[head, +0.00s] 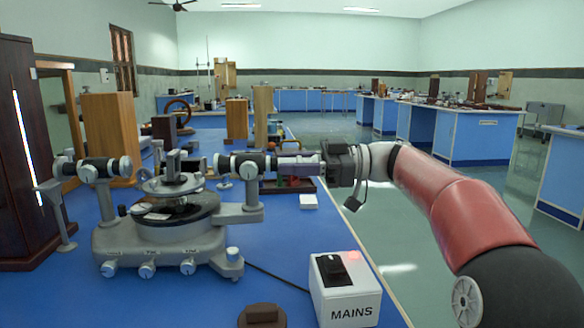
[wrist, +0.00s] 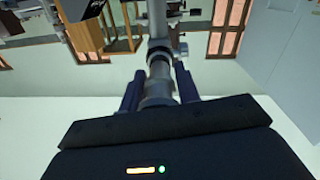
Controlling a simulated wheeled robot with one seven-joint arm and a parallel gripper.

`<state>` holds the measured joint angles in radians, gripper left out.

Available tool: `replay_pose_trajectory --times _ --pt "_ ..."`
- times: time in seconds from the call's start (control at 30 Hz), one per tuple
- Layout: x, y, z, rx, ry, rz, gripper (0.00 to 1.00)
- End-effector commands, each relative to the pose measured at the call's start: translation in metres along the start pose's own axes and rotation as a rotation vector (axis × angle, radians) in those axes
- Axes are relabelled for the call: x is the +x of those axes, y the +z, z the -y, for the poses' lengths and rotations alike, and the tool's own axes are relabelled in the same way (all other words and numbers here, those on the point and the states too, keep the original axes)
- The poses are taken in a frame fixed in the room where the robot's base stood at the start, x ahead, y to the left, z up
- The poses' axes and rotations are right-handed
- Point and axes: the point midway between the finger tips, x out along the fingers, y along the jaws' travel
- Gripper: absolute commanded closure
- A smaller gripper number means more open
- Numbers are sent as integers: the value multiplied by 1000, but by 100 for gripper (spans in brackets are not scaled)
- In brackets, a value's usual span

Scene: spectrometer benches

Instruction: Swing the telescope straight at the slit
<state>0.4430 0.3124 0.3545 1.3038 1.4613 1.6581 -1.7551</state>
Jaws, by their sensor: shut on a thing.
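The spectrometer stands on the blue bench, its grey base (head: 165,250) at the left of the head view. Its collimator (head: 95,170) points left, toward a tall dark cabinet with a bright vertical line (head: 27,145). The telescope (head: 243,165) extends right from the round central table (head: 172,185), roughly in line with the collimator. My gripper (head: 298,166) is shut on the telescope's outer end. In the wrist view the telescope tube (wrist: 160,75) runs between my two dark fingers (wrist: 158,88). The slit itself is too small to make out.
Wooden blocks (head: 110,135) stand behind the spectrometer.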

Motion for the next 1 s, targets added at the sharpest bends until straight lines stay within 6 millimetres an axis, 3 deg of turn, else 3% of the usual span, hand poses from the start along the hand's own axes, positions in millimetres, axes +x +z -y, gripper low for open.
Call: replay_pose_trajectory --times 0.3,0.63,0.67,0.7,1.0 --pt "0 0 -16 -1 -64 -13 100" --pt "0 2 -16 -2 -68 -12 100" --pt "0 2 -16 -2 -68 -13 64" --pt "0 2 -16 -2 -68 -12 59" --pt "-1 3 -16 0 -68 -11 56"
